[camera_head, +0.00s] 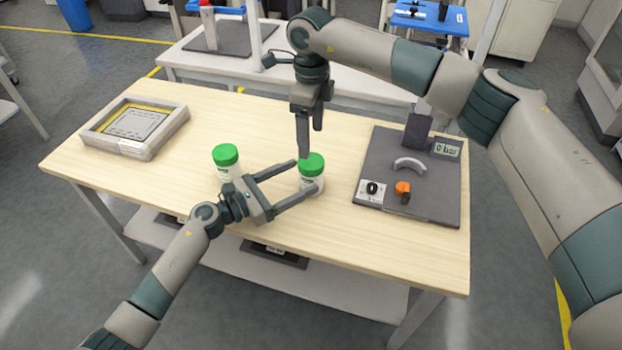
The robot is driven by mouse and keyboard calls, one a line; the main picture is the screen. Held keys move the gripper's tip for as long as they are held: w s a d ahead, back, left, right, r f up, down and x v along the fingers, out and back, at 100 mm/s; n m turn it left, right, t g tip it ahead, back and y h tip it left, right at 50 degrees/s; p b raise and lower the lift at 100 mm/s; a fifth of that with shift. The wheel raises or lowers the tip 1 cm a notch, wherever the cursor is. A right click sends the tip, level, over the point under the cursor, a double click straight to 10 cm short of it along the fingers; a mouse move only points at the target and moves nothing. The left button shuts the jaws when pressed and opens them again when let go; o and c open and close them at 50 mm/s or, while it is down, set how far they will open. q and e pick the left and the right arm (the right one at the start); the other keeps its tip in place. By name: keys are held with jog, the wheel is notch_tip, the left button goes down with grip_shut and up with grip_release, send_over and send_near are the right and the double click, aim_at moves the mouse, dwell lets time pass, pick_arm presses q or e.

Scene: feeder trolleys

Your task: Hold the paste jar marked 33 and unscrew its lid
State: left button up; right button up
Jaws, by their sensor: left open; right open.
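Two white jars with green screw lids stand upright on the wooden table. One jar (227,163) is left of centre; the other jar (311,178) is right of it. Their markings are too small to read, so I cannot tell which is 33. My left gripper (307,175) is open, with its fingers reaching from the left to either side of the right-hand jar, below its lid; contact cannot be told. My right gripper (310,143) is open and points down just above the green lid (311,162) of that jar. Both lids are on.
A dark panel (436,199) with a grey arc handle, an orange knob and a small display stands at the table's right. A framed tray (148,151) lies at the left. The table's front edge is close below the jars. Another trolley stands behind.

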aim_at(311, 172)
pick_arm(q)
jog(key=shift+x, duration=2.25)
grip_shut()
pick_arm(e)
jog(key=m, duration=0.4)
jog(key=shift+m, duration=0.4)
jog(key=m, duration=0.5)
jog(key=shift+m, duration=0.4)
jog(key=m, duration=0.5)
jog(key=shift+m, duration=0.4)
jog(key=m, duration=0.6)
jog(key=shift+f, duration=0.1)
